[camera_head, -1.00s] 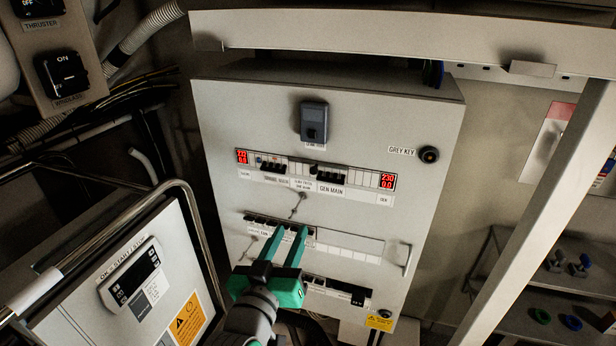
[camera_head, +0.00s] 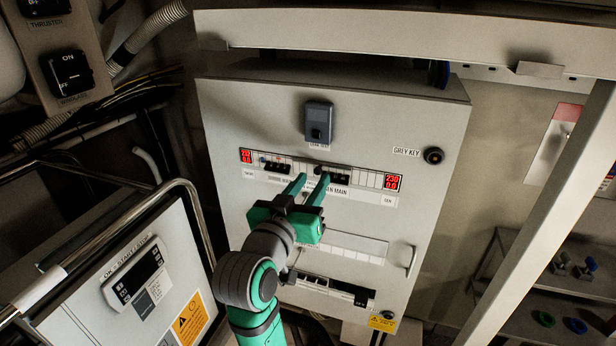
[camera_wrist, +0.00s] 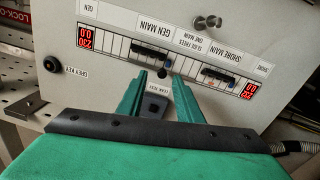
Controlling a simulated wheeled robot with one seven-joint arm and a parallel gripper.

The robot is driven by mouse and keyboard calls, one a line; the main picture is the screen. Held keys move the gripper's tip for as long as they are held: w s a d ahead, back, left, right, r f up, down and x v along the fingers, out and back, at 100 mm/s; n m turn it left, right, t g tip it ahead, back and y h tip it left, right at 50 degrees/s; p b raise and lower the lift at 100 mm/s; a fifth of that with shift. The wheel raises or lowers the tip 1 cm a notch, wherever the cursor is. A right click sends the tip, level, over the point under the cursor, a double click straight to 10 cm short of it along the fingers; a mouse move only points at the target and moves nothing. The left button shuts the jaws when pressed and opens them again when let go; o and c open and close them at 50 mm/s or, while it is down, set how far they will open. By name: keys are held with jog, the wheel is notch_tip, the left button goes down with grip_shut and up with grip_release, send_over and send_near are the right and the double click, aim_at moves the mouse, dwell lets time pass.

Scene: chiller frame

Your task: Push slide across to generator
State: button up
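A breaker row (camera_head: 365,179) runs across the grey panel, with black breakers at SHORE MAIN (camera_head: 277,168) on the left and GEN MAIN (camera_head: 340,179) on the right. A small dark round knob (camera_head: 318,170) sits between them; it may belong to the slide, but I cannot tell surely. In the wrist view the row is upside down, and the dark knob (camera_wrist: 162,73) shows between my fingertips. My gripper (camera_head: 312,178) is open and empty, its green fingers (camera_wrist: 160,79) apart on either side of the knob. Whether they touch the panel is unclear.
A grey box switch (camera_head: 319,122) projects from the panel above the row. A silver knob (camera_wrist: 207,22) stands below the SLIDE FREES ONE MAIN label. A panel handle (camera_head: 411,262) is at lower right. A metal rail (camera_head: 180,190) and a start/stop panel (camera_head: 135,280) are at left.

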aim_at(319, 169)
jog(key=shift+w+d, duration=0.35)
jog(key=shift+w, duration=1.1)
